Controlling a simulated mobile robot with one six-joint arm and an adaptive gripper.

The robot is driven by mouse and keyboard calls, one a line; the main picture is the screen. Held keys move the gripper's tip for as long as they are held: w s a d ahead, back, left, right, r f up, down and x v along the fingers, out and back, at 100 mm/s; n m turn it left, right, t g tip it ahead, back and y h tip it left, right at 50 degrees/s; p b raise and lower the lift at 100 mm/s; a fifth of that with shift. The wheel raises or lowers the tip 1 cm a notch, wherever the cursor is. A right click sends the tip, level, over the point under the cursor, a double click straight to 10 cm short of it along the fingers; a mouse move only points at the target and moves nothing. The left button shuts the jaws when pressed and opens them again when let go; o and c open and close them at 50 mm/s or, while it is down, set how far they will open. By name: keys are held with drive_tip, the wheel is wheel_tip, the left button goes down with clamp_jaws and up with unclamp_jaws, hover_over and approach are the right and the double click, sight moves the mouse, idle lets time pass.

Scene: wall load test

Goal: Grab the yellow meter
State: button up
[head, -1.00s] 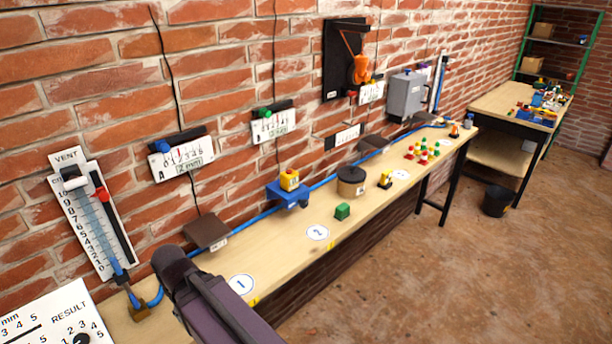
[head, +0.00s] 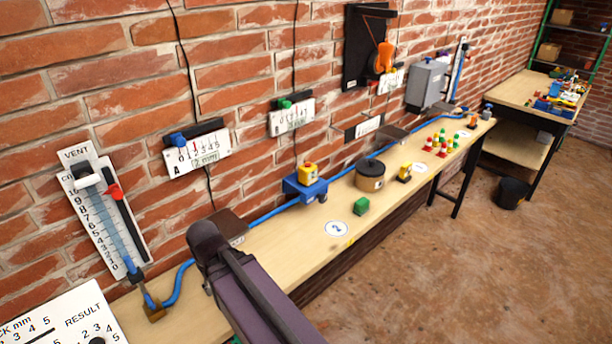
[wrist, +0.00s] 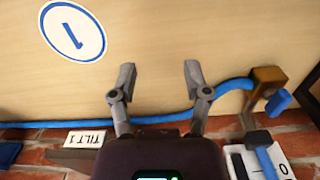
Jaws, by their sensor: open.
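Two yellow things stand on the long bench in the head view, and I cannot tell for sure which is the meter. A small yellow and black device (head: 404,173) stands right of a round brown drum. A yellow block with a red top (head: 307,174) sits on a blue cart (head: 304,190). My gripper (wrist: 158,76) is open and empty over the bench in the wrist view, with no yellow meter between its fingers. In the head view my arm hides the fingers; both yellow things are farther along the bench.
The wooden bench (head: 284,240) runs along the brick wall. A green block (head: 361,206), the brown drum (head: 370,176) and several small coloured pieces (head: 443,143) stand on it. A blue hose (wrist: 150,120) runs along the wall side to a brass fitting (wrist: 268,77). Open floor lies to the right.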

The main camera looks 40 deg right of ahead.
drive_tip(key=o, duration=0.3)
drive_tip(key=shift+d, duration=0.1)
drive_tip(key=shift+w+d, duration=0.35)
drive_tip(key=w+d+r+n+t+y, duration=0.1)
drive_tip(key=w+d+r+t+y, duration=0.2)
drive_tip(key=d, duration=0.7)
drive_tip(key=w+d+r+t+y, duration=0.15)
drive_tip(key=w+d+t, duration=0.3)
drive_tip(key=d, duration=0.55)
drive_tip(key=s+d+r+t+h, duration=0.1)
drive_tip(key=s+d+r+t, duration=0.1)
drive_tip(key=d, duration=1)
drive_tip(key=s+d+r+t+h+p, duration=0.1)
drive_tip(key=d+r+t, duration=0.3)
drive_tip(key=d, duration=0.8)
wheel_tip(320, 180, up, 2)
drive_tip(key=shift+s+r+h, duration=0.1)
drive_tip(key=shift+s+h, duration=0.5)
drive_tip(key=shift+h, duration=0.15)
drive_tip(key=shift+w, duration=0.15)
